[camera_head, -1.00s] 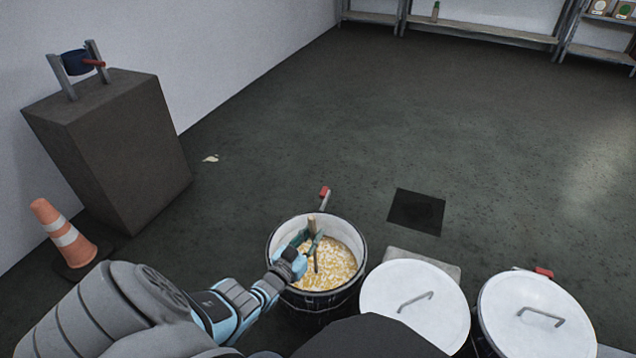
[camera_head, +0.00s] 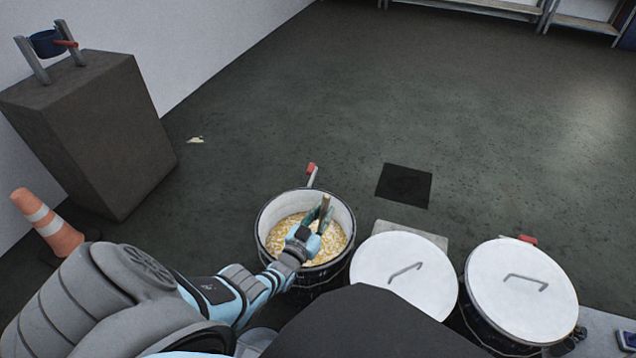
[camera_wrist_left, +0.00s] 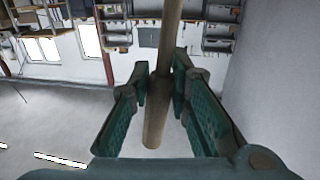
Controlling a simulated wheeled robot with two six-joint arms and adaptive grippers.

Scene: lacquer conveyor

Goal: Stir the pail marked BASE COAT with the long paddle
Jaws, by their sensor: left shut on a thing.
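An open dark pail with a pale inner wall (camera_head: 286,205) stands on the floor, lower centre of the head view. It holds yellow and white streaked paint (camera_head: 285,233). No marking on it can be read. My left gripper (camera_head: 316,222) is over the pail's right side, shut on the paddle (camera_head: 325,203). The wrist view shows the round brown paddle shaft (camera_wrist_left: 156,112) between both green-padded fingers (camera_wrist_left: 160,88). The paddle's lower end is hidden by the gripper and paint in the head view. My right gripper does not show.
Two pails with white lids (camera_head: 405,275) (camera_head: 522,290) stand right of the open pail. A red-ended handle (camera_head: 312,170) shows behind its rim. A dark block (camera_head: 95,135) and an orange cone (camera_head: 48,222) stand left.

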